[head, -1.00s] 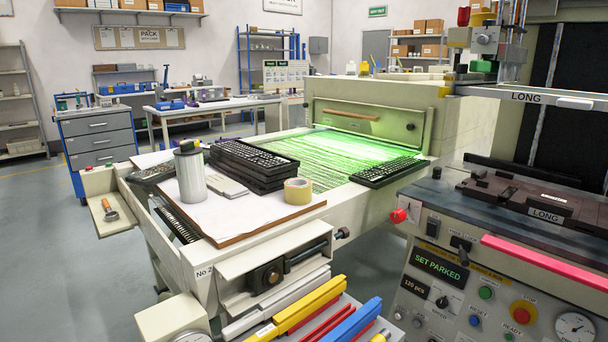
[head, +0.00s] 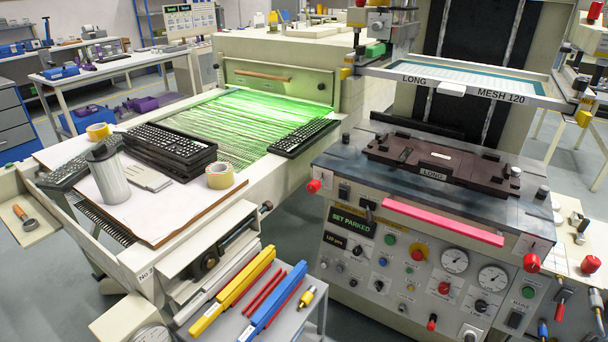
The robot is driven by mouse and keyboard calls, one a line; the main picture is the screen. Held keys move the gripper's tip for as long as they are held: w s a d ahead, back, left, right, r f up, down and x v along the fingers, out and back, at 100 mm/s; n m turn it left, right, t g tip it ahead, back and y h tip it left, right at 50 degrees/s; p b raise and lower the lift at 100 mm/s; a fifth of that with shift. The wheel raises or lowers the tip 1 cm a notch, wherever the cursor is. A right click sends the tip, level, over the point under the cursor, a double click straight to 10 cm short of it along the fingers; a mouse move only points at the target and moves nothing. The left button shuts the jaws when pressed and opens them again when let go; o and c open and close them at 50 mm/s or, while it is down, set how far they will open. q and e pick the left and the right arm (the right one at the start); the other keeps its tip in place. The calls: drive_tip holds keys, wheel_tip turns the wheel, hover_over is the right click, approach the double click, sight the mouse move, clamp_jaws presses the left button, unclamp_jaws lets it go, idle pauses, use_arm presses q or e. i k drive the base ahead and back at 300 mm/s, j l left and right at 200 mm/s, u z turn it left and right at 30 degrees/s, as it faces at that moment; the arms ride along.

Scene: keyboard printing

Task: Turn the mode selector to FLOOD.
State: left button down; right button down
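The press control panel (head: 400,268) fills the lower right of the head view, below a pink bar. It carries several dark knobs and switches, including a switch (head: 344,192) and a second one (head: 369,206) near the top left, a knob (head: 357,251) beside the display, and a knob (head: 481,305) under the right gauge. Their labels are too small to read, so I cannot tell which is the mode selector or where it points. The green display (head: 351,221) reads SET PARKED. Neither of my grippers is in view.
The pink bar (head: 442,222) runs along the press front. A dark LONG fixture (head: 440,163) lies on the press bed, under a raised MESH 120 screen (head: 450,82). A small cart (head: 299,318) with coloured squeegees stands left of the panel. Keyboards (head: 172,146) lie on the conveyor side.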

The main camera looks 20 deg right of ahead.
sight(379, 284)
drive_tip(key=z, duration=1.4)
